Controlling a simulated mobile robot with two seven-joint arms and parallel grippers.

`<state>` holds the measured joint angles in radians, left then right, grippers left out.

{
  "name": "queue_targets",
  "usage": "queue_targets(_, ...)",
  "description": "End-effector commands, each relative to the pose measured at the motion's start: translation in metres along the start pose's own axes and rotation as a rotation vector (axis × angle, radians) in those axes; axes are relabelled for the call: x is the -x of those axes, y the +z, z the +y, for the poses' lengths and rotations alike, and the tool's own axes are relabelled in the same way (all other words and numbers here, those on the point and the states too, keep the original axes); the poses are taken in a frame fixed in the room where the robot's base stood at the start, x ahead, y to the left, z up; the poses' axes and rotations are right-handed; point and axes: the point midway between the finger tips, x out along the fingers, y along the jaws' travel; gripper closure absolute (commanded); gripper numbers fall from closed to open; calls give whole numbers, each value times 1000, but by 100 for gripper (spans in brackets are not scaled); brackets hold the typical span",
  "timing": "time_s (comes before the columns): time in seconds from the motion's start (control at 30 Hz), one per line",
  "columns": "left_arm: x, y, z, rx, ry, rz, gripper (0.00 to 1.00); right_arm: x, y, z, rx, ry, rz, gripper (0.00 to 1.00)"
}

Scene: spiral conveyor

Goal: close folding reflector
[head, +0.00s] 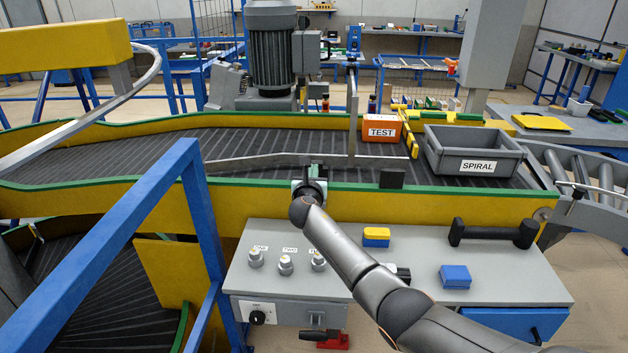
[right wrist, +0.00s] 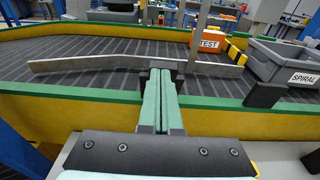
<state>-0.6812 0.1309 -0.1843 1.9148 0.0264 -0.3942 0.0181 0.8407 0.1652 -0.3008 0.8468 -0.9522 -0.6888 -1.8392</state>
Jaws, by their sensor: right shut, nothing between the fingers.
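A small dark plate (head: 391,178) stands on the near green rail of the conveyor and may be the folding reflector; I cannot tell for sure. It also shows in the right wrist view (right wrist: 265,94), tilted, to the right of my fingers. My right gripper (head: 314,172) is at the near rail, left of the plate and apart from it. In the right wrist view its two green fingers (right wrist: 164,72) are together, with nothing between them, pointing over the rail toward the belt. My left gripper is not in view.
A long grey guide bar (head: 265,160) lies across the belt beyond my fingers, by an upright grey post (head: 352,110). An orange TEST box (head: 382,128) and grey SPIRAL bin (head: 475,152) sit on the conveyor. A control table (head: 410,235) stands in front; blue frame bars (head: 110,250) rise at left.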

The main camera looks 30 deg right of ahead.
Motion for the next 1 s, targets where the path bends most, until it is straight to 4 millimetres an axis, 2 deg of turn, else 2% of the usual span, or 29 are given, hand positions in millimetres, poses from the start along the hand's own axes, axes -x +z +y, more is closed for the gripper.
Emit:
queue_targets(0.1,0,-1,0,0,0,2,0,-9,10,0,1,0,-2,100)
queue_targets(0.43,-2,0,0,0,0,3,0,-25,22,0,2,0,-1,100)
queue_targets(1.0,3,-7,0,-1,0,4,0,-25,23,-4,1,1,0,100)
